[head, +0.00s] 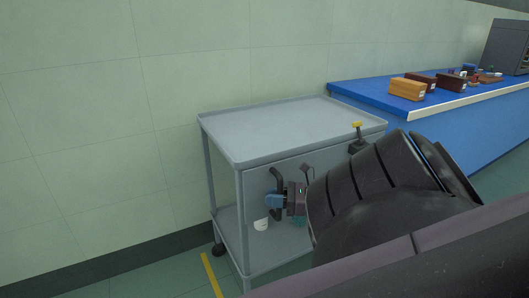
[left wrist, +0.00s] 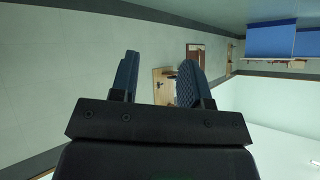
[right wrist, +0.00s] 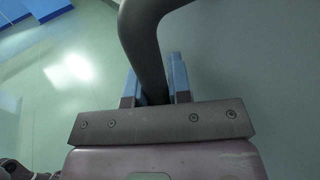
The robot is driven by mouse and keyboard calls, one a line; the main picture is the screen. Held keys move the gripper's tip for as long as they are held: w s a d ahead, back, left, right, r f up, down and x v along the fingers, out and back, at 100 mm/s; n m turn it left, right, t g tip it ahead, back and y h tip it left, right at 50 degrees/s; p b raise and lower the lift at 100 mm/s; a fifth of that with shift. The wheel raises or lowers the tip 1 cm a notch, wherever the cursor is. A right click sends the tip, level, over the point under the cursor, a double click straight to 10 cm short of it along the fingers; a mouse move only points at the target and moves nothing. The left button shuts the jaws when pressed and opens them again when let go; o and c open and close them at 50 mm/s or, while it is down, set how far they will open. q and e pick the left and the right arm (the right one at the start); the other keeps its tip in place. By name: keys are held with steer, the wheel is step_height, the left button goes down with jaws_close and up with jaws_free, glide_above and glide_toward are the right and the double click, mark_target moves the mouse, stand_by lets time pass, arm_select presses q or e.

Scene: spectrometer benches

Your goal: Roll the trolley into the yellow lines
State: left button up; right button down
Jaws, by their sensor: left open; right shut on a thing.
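The grey trolley (head: 285,130) stands near the wall in the head view, with a bare top tray and a lower shelf. A dark curved handle (head: 276,178) is on its near side. My right gripper (head: 274,201) is shut on this handle; the right wrist view shows the dark bar (right wrist: 146,50) between its fingers. A yellow floor line (head: 211,274) shows beside the trolley's lower left wheel (head: 218,249); the rest of the marking is hidden or out of view. My left gripper (left wrist: 162,78) is open and empty in the left wrist view, away from the trolley.
A blue-topped bench (head: 360,94) with orange and dark boxes (head: 407,88) stands right behind the trolley. A white cup (head: 261,224) is on the lower shelf. The wall (head: 100,120) runs behind. My right arm hides much of the floor at the right.

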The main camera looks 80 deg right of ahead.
steer(key=c, duration=1.5)
jaws_free()
steer(key=shift+s+d, duration=0.15)
arm_select(q)
steer(key=shift+d, duration=0.15)
arm_select(e)
steer(key=shift+o, duration=0.8)
steer(key=shift+s, duration=0.1)
steer(key=shift+s+d, duration=0.1)
steer(key=shift+s, duration=0.45)
arm_select(q)
steer(key=shift+s+a+p, duration=0.2)
steer(key=shift+s+p, duration=0.1)
steer(key=shift+p, duration=0.35)
arm_select(e)
steer(key=s, duration=0.9)
steer(key=shift+s+d, duration=0.3)
steer(key=shift+s, duration=0.1)
